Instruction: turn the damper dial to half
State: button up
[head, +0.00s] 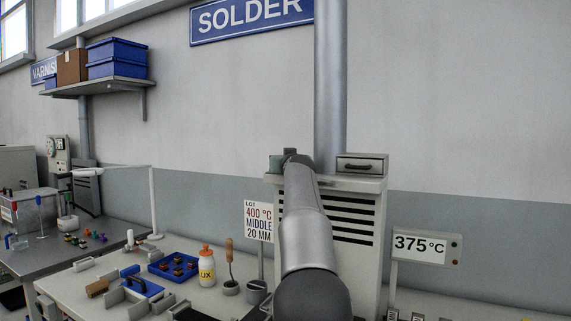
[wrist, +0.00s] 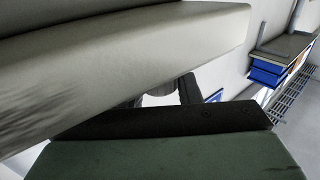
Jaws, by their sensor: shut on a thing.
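My arm reaches up the front of a grey louvred cabinet (head: 356,214) in the head view. My gripper (head: 291,156) is at the cabinet's top left edge, small and mostly hidden behind my own wrist. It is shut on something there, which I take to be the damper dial. The dial's face and pointer are hidden, so its setting cannot be read. In the wrist view a large pale surface and a dark green one fill most of the picture, with a dark finger-like part between them.
A small drawer box (head: 362,163) sits on the cabinet's top right, near a round grey duct (head: 330,80). A lot sign (head: 259,222) reads 400 °C, middle, 20 mm. A 375 °C sign (head: 427,246) stands right. A flux bottle (head: 206,268) and blue tray (head: 160,262) are on the bench.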

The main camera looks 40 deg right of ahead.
jog(key=o, duration=0.9)
jog(key=shift+f, duration=0.1)
jog(key=shift+o, duration=0.2)
jog(key=b+v, duration=0.7)
jog(key=v, duration=1)
jog(key=shift+s+a, duration=0.1)
jog(key=shift+s, duration=0.05)
jog(key=s+a+f+n+g+y+p, duration=0.3)
jog(key=a+f+g+y+p, duration=0.5)
jog(key=a+f, duration=1.35)
jog(key=s+a+f+n+g+p, duration=0.1)
jog(key=s+a+f, duration=0.3)
jog(key=s, duration=0.4)
jog(key=s+a+f+n+g+p, duration=0.1)
jog(key=s+a+f+g+p, duration=0.3)
jog(key=s, duration=0.4)
jog(key=s+a+f+n+g+p, duration=0.1)
jog(key=s+a+f+g+p, duration=0.1)
jog(key=s+a+f, duration=0.3)
jog(key=s+f, duration=0.1)
jog(key=s, duration=0.2)
jog(key=shift+a+y, duration=0.2)
jog(key=shift+y, duration=0.1)
